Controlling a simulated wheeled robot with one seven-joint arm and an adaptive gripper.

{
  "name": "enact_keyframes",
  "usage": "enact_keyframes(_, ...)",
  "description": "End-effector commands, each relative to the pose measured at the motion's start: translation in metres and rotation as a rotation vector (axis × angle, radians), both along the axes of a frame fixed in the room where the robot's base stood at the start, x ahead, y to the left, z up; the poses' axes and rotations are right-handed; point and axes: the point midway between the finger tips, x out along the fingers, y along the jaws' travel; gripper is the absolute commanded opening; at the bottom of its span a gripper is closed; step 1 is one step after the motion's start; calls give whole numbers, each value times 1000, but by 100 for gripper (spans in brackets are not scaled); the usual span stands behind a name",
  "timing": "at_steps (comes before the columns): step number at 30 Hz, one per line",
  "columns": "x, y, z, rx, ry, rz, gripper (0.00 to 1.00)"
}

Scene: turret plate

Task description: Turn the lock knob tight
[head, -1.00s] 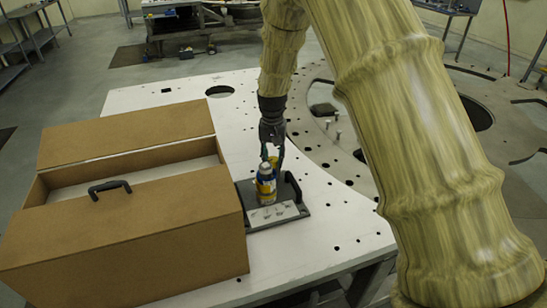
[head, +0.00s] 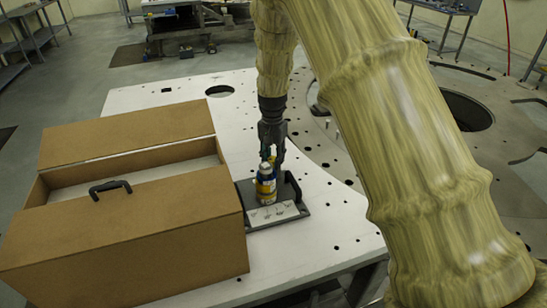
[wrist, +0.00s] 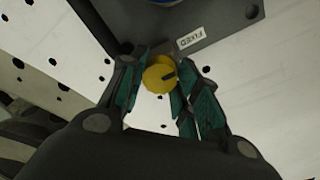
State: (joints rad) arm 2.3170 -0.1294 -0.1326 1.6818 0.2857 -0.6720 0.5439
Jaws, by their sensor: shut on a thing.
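The lock knob (wrist: 158,78) is a round yellow cap with a dark bar mark, at the edge of a dark fixture plate (wrist: 222,18). My gripper (wrist: 155,82) has its teal-padded fingers on both sides of the knob, shut on it. In the head view my gripper (head: 272,158) points down behind a blue, white and yellow can (head: 266,187), which stands upright on the fixture plate (head: 296,206). The knob is hidden there behind the fingers and can.
A brown open box (head: 120,245) with a black handle (head: 110,188) stands just left of the fixture. The white table (head: 330,240) has holes and is clear at the front right. A "FIXED" label (wrist: 190,40) sits on the plate.

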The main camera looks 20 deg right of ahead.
Motion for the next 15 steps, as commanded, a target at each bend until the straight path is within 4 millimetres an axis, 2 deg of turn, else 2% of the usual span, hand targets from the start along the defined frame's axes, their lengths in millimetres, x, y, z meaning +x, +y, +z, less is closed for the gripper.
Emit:
enact_keyframes(5,1,0,1,0,-1,0,8)
enact_keyframes(6,1,0,1,0,-1,0,39)
enact_keyframes(9,1,0,1,0,-1,0,55)
enact_keyframes(15,0,0,0,0,0,1,55)
